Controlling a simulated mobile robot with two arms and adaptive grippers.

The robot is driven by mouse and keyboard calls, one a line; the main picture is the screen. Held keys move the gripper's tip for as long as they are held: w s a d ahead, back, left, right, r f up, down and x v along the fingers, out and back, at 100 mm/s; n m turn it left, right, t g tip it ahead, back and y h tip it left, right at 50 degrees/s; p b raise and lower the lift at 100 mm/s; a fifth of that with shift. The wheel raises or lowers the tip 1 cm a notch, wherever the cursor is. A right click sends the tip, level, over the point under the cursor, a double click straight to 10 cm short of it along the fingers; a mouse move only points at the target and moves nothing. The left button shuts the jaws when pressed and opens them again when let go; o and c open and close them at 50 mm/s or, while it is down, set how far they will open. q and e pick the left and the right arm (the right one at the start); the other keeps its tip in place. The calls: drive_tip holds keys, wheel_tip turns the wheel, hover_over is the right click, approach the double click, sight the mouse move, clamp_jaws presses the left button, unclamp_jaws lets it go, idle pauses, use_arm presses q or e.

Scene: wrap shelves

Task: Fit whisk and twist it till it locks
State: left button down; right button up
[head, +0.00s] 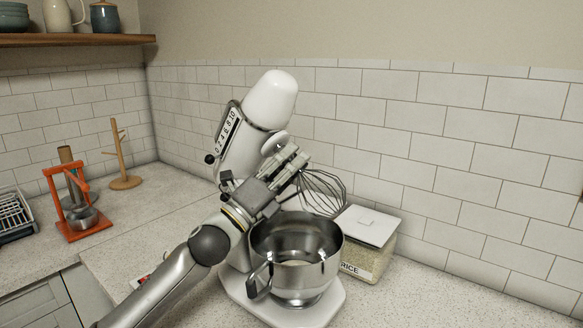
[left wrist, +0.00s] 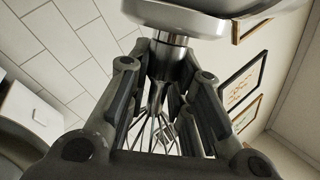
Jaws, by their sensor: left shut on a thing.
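The white stand mixer (head: 268,105) has its head tilted up; its underside also shows at the top of the left wrist view (left wrist: 190,18). The wire whisk (head: 322,190) hangs below the head, angled down to the right above the bowl. My left gripper (head: 292,165) is shut on the whisk at its upper end; its wires also show between the fingers in the left wrist view (left wrist: 157,115). The whisk top meets the metal shaft (left wrist: 168,55) under the head; I cannot tell if it is locked. The steel bowl (head: 295,245) stands on the mixer base. My right gripper is out of view.
A lidded rice container (head: 368,245) stands right of the bowl, close to it. An orange press (head: 75,205) and a wooden stand (head: 122,160) are at the left. The counter at the front right is clear. A tiled wall is behind the mixer.

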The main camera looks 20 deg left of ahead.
use_arm(q)
drive_tip(key=shift+f, duration=0.1)
idle(0.3)
drive_tip(key=c, duration=0.7)
unclamp_jaws()
drive_tip(key=b+v, duration=0.3)
drive_tip(key=v, duration=0.4)
drive_tip(key=shift+b, duration=0.4)
idle(0.3)
